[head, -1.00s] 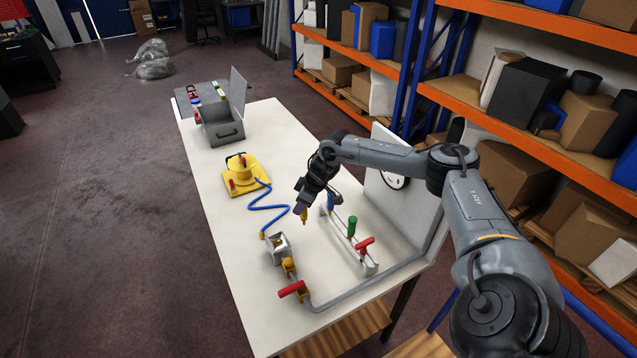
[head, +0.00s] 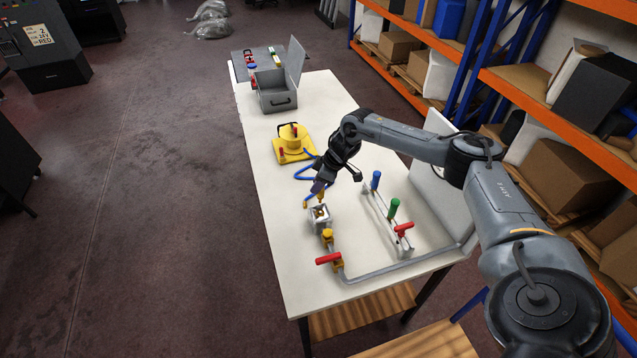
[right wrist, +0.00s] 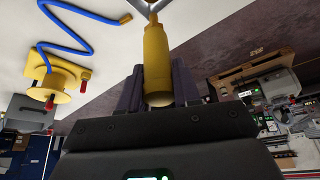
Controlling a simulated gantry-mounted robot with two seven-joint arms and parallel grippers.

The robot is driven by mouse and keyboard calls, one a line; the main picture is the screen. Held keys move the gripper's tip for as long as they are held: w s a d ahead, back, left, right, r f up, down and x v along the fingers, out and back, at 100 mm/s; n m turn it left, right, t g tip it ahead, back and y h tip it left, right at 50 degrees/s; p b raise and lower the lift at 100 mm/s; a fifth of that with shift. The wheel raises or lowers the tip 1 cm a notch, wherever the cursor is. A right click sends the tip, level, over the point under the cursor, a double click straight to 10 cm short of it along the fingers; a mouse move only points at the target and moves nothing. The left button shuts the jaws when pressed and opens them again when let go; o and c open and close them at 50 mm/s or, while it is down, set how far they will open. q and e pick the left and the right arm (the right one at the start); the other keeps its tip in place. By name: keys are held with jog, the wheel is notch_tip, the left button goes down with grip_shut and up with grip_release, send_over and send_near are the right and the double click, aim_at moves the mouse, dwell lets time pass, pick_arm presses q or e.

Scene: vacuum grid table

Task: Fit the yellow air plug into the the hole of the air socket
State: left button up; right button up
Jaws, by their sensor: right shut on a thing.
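The yellow air plug (right wrist: 156,55) is upright in the jaws of my right gripper (right wrist: 158,88), with one finger on each side of it. In the head view my right gripper (head: 321,186) is just above the grey air socket (head: 321,222), near its far side. The plug (head: 321,195) shows below the fingers, pointing down. In the right wrist view its far end overlaps a small part of the socket at the top edge. I cannot tell whether the plug touches the hole. My left gripper is out of view.
A yellow round device (head: 292,145) with a blue hose (head: 305,175) stands behind the socket. A red-handled valve (head: 329,259) is in front. A rail with blue, green (head: 393,209) and red handles stands to the right. The table's left side (head: 285,235) is clear.

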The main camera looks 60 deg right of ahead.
aim_at(318, 197)
jog(key=shift+p, duration=0.3)
jog(key=shift+f+b, duration=0.8)
jog(key=shift+f, duration=0.75)
jog(key=shift+f+b, duration=0.35)
jog(key=shift+f, duration=0.5)
jog(key=shift+f, duration=0.1)
jog(key=shift+f+p, duration=0.15)
jog(key=shift+p, duration=0.25)
jog(key=shift+f, duration=0.2)
jog(key=shift+f, duration=0.6)
dwell(0.6)
